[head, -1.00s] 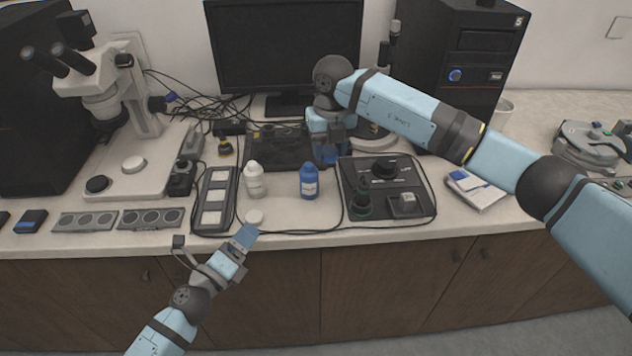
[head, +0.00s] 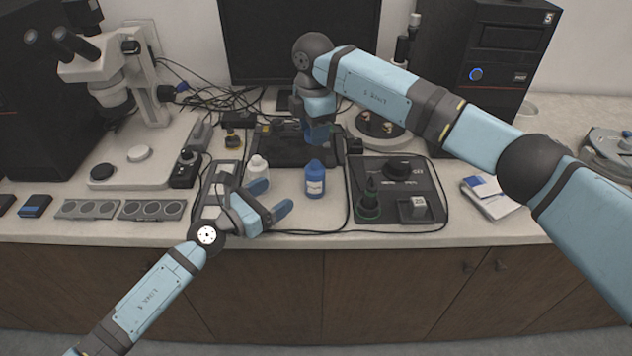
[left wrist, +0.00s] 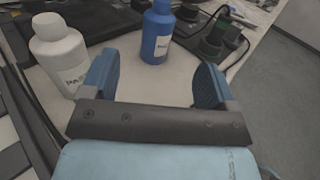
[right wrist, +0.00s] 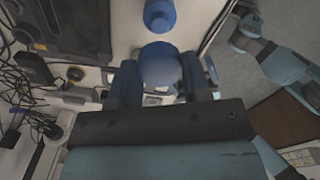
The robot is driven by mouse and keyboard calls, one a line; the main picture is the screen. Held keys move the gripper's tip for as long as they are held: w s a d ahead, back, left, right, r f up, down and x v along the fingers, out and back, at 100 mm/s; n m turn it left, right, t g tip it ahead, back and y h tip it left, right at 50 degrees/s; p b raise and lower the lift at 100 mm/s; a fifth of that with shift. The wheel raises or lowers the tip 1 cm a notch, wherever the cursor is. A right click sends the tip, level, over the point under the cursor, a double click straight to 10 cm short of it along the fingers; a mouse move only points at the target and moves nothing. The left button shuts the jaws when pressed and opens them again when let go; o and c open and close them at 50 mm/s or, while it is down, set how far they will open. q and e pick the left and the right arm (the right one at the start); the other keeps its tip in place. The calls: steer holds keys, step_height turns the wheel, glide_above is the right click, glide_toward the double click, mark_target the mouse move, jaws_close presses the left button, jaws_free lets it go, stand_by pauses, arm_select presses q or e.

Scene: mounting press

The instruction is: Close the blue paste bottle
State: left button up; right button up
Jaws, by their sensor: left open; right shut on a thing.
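The blue paste bottle (head: 315,182) stands upright on the bench. It also shows in the left wrist view (left wrist: 156,38) and at the top of the right wrist view (right wrist: 158,16). My right gripper (head: 319,136) is above and behind it, shut on a round blue cap (right wrist: 160,66), which is apart from the bottle. My left gripper (head: 272,198) is open and empty, low over the bench in front and left of the blue bottle, fingers pointing towards it. A white bottle (head: 257,169) stands just beyond its left finger; its label shows in the left wrist view (left wrist: 62,62).
A black control box (head: 398,190) with a cable stands right of the blue bottle. A dark flat device (head: 275,150) lies behind the bottles. A microscope (head: 115,75) is at the left and a monitor (head: 290,45) at the back. The bench's front edge is close.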

mark_target(307, 174)
arm_select(q)
steer(key=x, duration=1.2)
steer(key=shift+w, duration=0.1)
steer(key=c, duration=1.4)
steer(key=shift+o, duration=0.2)
arm_select(e)
steer(key=shift+f, duration=2.55)
